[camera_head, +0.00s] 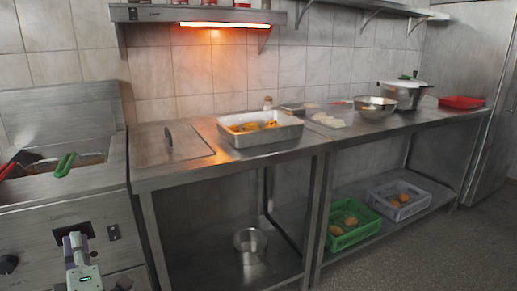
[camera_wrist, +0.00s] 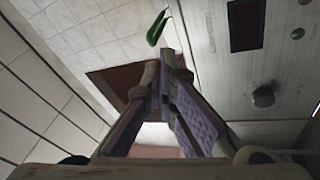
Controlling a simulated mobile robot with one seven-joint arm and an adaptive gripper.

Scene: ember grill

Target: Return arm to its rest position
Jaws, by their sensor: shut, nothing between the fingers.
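My gripper (camera_head: 76,242) is low at the left in the head view, in front of the fryer's front panel. Its purple-grey fingers also show in the wrist view (camera_wrist: 167,70), where their tips meet. It is shut and holds nothing. Part of my arm below it is cut off by the picture's lower edge.
The steel fryer (camera_head: 40,215) is close behind my gripper, with a green basket handle (camera_head: 66,164) and a black knob (camera_wrist: 263,97) on its front. To the right is a steel table (camera_head: 200,173) bearing a tray (camera_head: 270,136). Open floor (camera_head: 430,250) lies front right.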

